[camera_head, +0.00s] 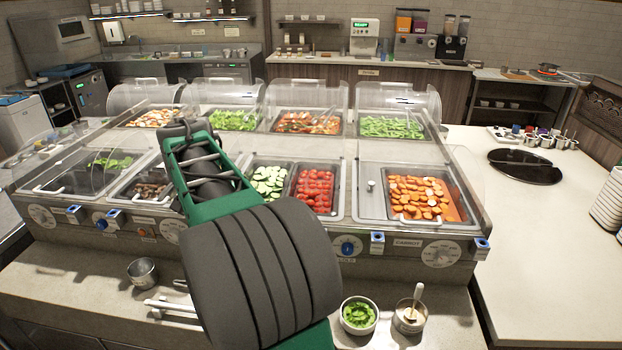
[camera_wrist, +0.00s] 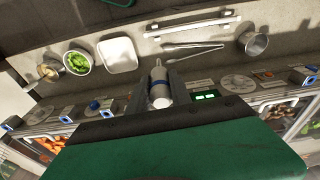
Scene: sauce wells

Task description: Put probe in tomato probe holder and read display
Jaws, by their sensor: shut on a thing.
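The probe hangs in the air over the counter front. In the head view my arm hides the gripper and probe. The tomato pan (camera_head: 313,187) holds red pieces, right of the cucumber. A blue-topped holder (camera_head: 377,238) is on the front panel beside the carrot label (camera_head: 408,243); another holder (camera_head: 482,244) is at the panel's right end. I cannot tell which holder is the tomato one. A lit green display (camera_wrist: 205,97) shows beside the gripper.
The carrot pan (camera_head: 417,197) is at the right. Clear guards (camera_head: 398,95) cover the back pans. A metal cup (camera_head: 142,271), a bowl of greens (camera_head: 359,314) and a cup with a spoon (camera_head: 411,316) stand on the front counter. Tongs (camera_wrist: 192,47) lie there too.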

